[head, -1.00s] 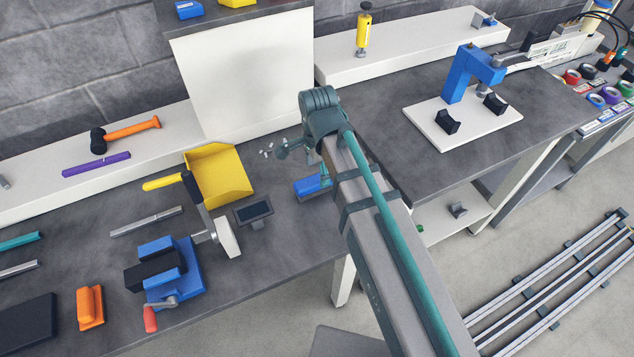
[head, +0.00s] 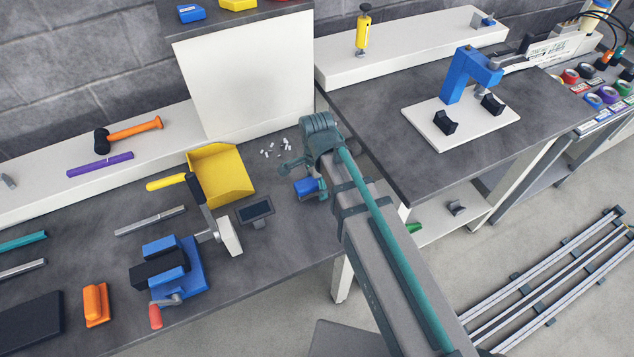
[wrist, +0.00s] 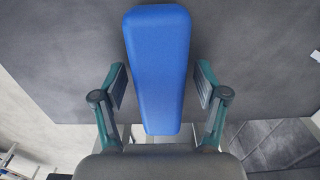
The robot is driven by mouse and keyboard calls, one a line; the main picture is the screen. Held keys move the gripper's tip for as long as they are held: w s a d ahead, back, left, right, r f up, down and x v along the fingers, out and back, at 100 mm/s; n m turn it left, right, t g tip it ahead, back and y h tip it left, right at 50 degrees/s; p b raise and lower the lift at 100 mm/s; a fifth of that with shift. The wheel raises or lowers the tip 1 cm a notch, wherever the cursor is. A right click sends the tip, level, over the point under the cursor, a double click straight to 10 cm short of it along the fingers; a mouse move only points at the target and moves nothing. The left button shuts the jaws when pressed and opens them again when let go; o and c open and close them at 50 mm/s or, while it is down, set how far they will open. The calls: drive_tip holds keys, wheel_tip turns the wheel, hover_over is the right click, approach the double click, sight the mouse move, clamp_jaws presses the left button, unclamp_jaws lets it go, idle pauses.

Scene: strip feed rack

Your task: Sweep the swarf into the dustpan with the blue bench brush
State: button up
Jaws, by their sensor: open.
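The blue bench brush (head: 307,187) lies on the dark bench, partly hidden behind my arm in the head view. In the wrist view its blue body (wrist: 158,65) stands between the two fingers of my gripper (wrist: 160,88). The fingers are open, with a gap on each side of the brush. In the head view my gripper (head: 300,172) is at the brush, largely covered by my wrist. The white swarf bits (head: 277,151) lie loose on the bench behind the brush. The yellow dustpan (head: 222,174) sits left of the swarf, its handle pointing left.
A small dark screen (head: 254,210) and a blue vise (head: 180,268) with a lever stand left of the brush. A white panel (head: 245,85) rises behind the swarf. The bench's front edge is close to the brush. A second bench (head: 390,100) stands at right.

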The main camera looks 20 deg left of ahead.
drive_tip(key=c, duration=1.3)
drive_tip(key=shift+r, duration=0.2)
